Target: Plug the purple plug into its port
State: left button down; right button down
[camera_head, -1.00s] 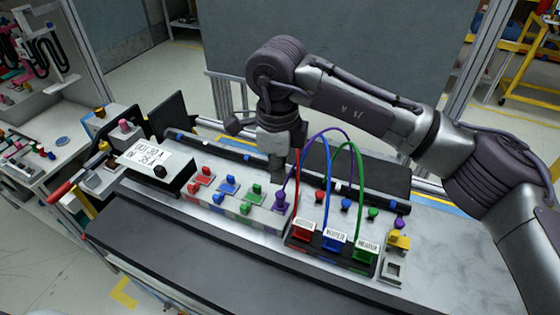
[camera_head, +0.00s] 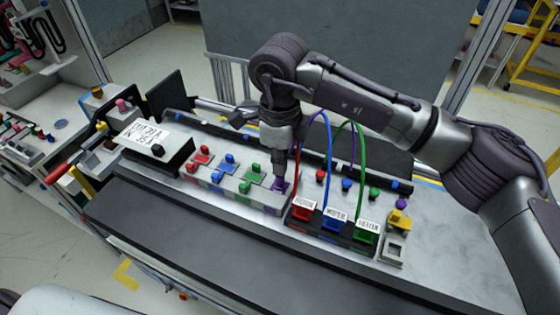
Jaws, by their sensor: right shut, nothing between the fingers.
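The purple plug (camera_head: 279,186) is at the right end of the row of coloured plugs and ports on the pale block (camera_head: 268,206). My right gripper (camera_head: 280,176) points down right above it, fingers shut with nothing between them. The fingers hide part of the plug, so I cannot tell whether they touch it or how deep it sits in the port. A short length of purple cable (camera_head: 352,150) shows behind the blue and green cables. My left gripper is not in view.
Red, blue and green cables arch up from the labelled connector block (camera_head: 334,237), close to the right of my gripper. A display box (camera_head: 158,152) stands left. Small coloured knobs and a yellow switch (camera_head: 400,218) sit right. The dark front strip (camera_head: 200,240) is clear.

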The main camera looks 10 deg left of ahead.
jog(key=shift+f, duration=0.25)
jog(key=shift+r, duration=0.15)
notch_tip(320, 180, up, 14)
jog(key=shift+r, duration=0.25)
dwell(0.5)
